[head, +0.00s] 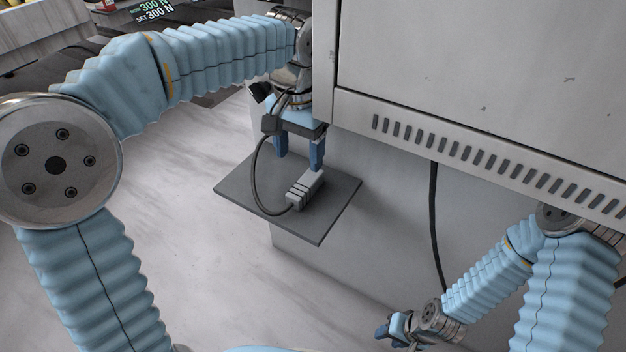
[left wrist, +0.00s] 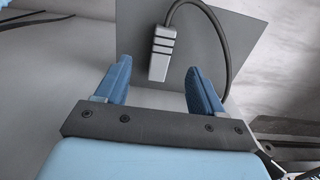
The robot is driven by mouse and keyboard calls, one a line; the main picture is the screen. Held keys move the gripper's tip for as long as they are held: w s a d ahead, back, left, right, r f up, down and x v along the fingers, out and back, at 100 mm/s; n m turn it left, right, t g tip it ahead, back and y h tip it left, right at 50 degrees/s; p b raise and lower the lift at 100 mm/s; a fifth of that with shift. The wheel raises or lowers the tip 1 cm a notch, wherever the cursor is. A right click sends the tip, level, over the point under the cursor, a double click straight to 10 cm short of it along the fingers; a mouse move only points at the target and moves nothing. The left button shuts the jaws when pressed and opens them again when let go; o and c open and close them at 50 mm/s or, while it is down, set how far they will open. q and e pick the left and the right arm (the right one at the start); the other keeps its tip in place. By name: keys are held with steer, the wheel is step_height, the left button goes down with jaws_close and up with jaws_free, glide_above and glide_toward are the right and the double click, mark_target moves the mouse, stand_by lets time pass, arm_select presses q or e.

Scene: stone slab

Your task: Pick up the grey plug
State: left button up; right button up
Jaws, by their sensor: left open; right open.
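The grey plug (head: 305,188) lies on a dark grey square plate (head: 328,222) beside the big light cabinet. A black cable (head: 256,190) leaves the plug's end and curves up past my left gripper. My left gripper (head: 299,158) is open above the plate, its fingers pointing down, with one fingertip close to the plug's far end. In the left wrist view the plug (left wrist: 161,55) lies beyond and between the two open fingers (left wrist: 157,85); nothing is between the fingertips. My right gripper (head: 383,332) is low at the bottom right, apart from the plug; its jaws look small there.
A light metal cabinet (head: 480,70) with a slotted lower edge (head: 480,157) rises close to the right of my left gripper. Another dark cable (head: 434,220) hangs below it. The pale stone floor (head: 180,230) left of the plate is clear.

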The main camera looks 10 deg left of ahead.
arm_select(q)
glide_above(297, 192)
steer(key=f, duration=0.3)
steer(key=f+b, duration=0.1)
steer(key=f, duration=0.1)
steer(key=shift+w+d+f, duration=0.1)
steer(key=shift+d+f, duration=0.2)
steer(key=shift+f, duration=0.05)
steer(key=f, duration=0.3)
steer(key=f+b, duration=0.1)
steer(key=f, duration=0.1)
steer(key=shift+a+f, duration=0.15)
steer(key=shift+a, duration=0.15)
steer(key=shift+c, duration=0.3)
jaws_close()
